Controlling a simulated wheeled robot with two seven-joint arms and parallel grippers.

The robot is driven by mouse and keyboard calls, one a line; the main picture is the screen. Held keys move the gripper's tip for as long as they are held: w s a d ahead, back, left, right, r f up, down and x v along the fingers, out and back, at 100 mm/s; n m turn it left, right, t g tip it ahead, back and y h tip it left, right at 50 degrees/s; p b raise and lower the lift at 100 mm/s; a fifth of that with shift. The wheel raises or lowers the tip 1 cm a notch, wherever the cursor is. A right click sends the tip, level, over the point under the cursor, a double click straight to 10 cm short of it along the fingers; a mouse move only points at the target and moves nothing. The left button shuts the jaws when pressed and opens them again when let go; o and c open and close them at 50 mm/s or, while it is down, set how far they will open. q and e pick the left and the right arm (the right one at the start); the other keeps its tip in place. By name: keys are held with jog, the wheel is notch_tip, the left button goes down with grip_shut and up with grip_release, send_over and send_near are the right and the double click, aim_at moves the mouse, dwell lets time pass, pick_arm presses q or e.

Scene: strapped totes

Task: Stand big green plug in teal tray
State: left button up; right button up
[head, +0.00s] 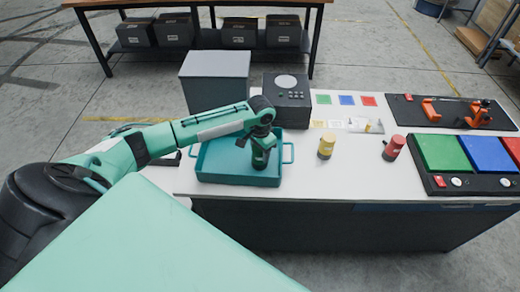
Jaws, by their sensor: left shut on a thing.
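The teal tray (215,170) lies on the white table, with a handle at each side. My left gripper (260,148) points down over the right part of the tray. It is shut on the green plug (260,158), which looks upright and within the tray's outline. I cannot tell whether the plug touches the tray floor. The gripper partly hides the plug's top. My right gripper is not in view.
A yellow plug (326,147) and a red plug (393,148) stand right of the tray. A grey box (215,80) and a black device (288,98) stand behind it. A panel with coloured pads (443,153) is at the right. The table front between is clear.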

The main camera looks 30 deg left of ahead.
pick_arm(q)
jog(key=shift+f, duration=0.1)
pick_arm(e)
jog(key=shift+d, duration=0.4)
pick_arm(q)
jog(key=o, duration=1.2)
jog(key=shift+c, duration=0.2)
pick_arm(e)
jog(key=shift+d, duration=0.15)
pick_arm(q)
notch_tip(320, 180, up, 12)
jog(key=b, duration=0.2)
jog(key=shift+d+b, duration=0.1)
jog(key=shift+b, duration=0.2)
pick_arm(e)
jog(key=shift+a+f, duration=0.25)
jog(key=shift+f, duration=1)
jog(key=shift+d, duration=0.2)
